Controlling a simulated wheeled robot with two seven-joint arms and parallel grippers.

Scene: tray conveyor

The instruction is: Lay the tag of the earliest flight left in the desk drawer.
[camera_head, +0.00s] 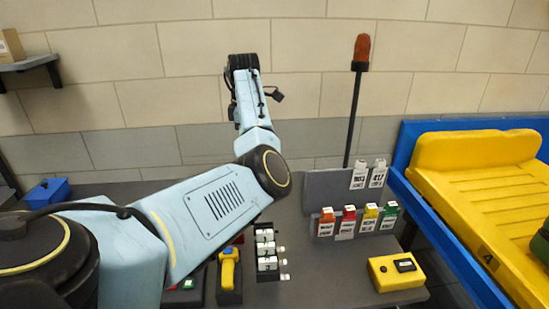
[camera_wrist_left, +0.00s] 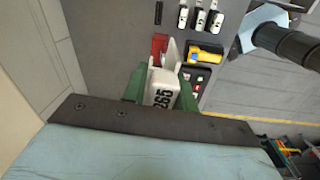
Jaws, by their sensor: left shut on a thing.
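Other tags hang on a grey rack: two white ones (camera_head: 368,175) above, and orange, red, yellow and green-topped ones (camera_head: 357,220) below. Their print is too small to read surely. I cannot make out the desk drawer. My right gripper is not in view.
On the grey desk (camera_head: 330,280) are a holder with several white pieces (camera_head: 267,250), a yellow-and-blue handheld device (camera_head: 229,268), a yellow button box (camera_head: 397,271) and a blue box (camera_head: 47,192). A red-topped pole (camera_head: 355,110) stands behind. A yellow tray (camera_head: 490,190) lies right.

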